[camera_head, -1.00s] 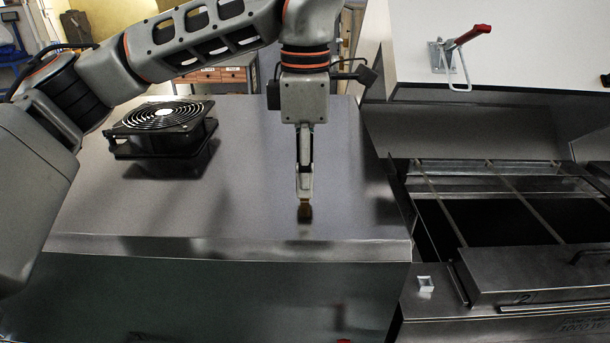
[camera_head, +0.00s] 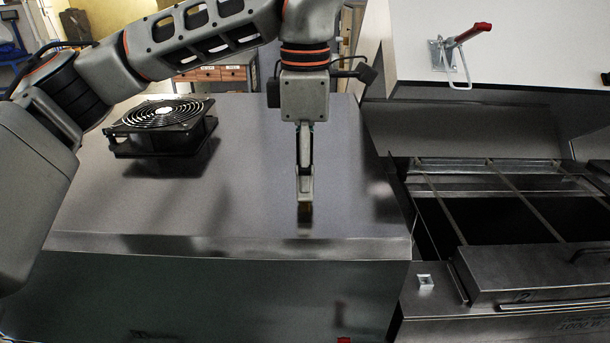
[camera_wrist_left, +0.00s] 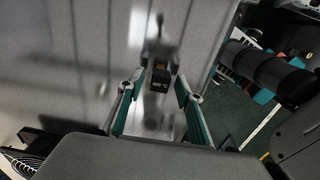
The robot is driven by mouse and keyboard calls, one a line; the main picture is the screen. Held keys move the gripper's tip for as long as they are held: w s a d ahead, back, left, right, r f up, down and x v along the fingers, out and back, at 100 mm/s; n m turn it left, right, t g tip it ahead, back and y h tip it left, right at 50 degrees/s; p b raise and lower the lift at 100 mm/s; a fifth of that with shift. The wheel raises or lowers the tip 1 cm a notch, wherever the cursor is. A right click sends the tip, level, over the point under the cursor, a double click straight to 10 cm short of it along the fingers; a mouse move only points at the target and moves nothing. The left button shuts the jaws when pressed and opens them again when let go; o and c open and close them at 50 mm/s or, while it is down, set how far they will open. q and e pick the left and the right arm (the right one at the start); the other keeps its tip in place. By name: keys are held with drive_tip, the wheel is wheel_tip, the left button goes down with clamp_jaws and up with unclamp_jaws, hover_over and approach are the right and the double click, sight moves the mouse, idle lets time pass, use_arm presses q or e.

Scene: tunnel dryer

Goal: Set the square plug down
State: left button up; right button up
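The plug is at or just above the surface; the head view does not settle contact. My right gripper is not in view.
A black fan (camera_head: 163,128) stands on the metal top (camera_head: 255,150) at the left. To the right is the dryer's open bay with rails (camera_head: 490,195). A red-handled clamp (camera_head: 465,40) is on the white panel. A small white square fitting (camera_head: 425,282) sits at the bay's front left.

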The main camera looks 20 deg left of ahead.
use_arm(q)
wheel_tip(320, 180, up, 12)
drive_tip(key=shift+f, duration=0.2)
drive_tip(key=shift+d, duration=0.1)
idle(0.4)
